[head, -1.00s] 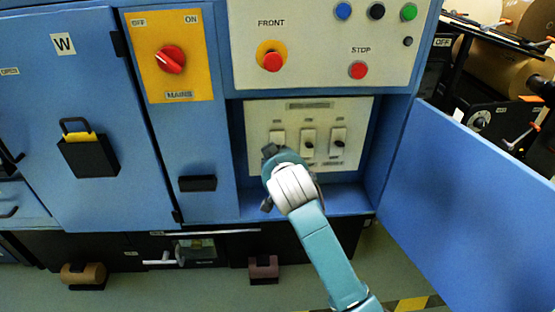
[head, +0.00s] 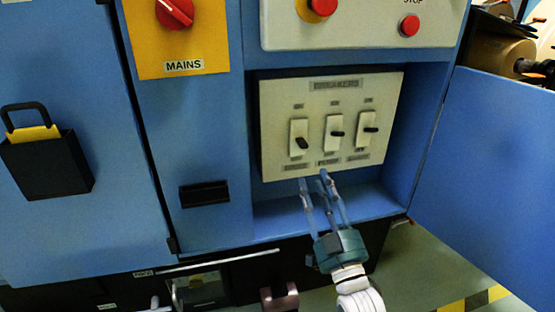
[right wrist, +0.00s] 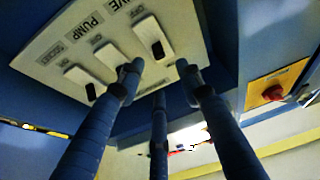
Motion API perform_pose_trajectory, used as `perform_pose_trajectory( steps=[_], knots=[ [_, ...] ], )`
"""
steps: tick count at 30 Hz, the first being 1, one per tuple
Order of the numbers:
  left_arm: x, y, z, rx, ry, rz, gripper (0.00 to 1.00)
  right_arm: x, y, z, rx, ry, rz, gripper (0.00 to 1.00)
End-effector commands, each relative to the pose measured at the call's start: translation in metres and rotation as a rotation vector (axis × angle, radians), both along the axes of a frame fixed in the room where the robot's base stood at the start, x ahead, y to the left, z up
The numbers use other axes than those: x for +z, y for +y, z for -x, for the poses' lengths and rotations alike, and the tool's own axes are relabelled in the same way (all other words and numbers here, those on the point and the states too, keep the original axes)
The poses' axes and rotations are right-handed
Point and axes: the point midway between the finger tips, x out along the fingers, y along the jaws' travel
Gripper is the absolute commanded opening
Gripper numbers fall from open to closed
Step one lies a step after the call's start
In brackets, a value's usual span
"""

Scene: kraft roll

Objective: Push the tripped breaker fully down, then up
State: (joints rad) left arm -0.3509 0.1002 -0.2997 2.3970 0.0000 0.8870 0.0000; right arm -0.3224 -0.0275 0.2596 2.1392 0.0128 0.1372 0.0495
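The breaker panel (head: 318,160) is a pale plate with three breakers side by side in a blue recess. The left breaker (head: 300,127) has its dark toggle lower on its plate than the other two. The middle breaker (head: 333,122) and right breaker (head: 369,117) have toggles near mid-plate. My right gripper (head: 314,178) is open and empty, its fingers pointing up at the panel's lower edge. In the right wrist view its spread fingers (right wrist: 158,75) frame the panel's edge; one tip overlaps the PUMP breaker (right wrist: 103,50), and contact cannot be told. My left gripper is out of view.
An open blue door (head: 490,160) stands right of the recess. The recess has a blue ledge (head: 275,222) below the panel. Red buttons (head: 410,26) and a red MAINS knob (head: 174,12) sit above.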

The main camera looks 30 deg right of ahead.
Motion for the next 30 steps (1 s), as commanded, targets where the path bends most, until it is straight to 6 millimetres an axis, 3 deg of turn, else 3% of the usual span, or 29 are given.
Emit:
perform_pose_trajectory(
  steps=[5,18,30],
  knots=[
    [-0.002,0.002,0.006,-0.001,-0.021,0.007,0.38,0.008,-0.005,-0.011,-0.004,-0.012,0.007,0.36],
    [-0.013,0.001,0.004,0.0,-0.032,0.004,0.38,0.036,-0.021,-0.08,-0.002,-0.009,0.005,0.36],
    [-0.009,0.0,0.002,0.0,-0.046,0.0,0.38,0.042,-0.024,-0.095,-0.002,-0.005,0.004,0.36]
  ],
)
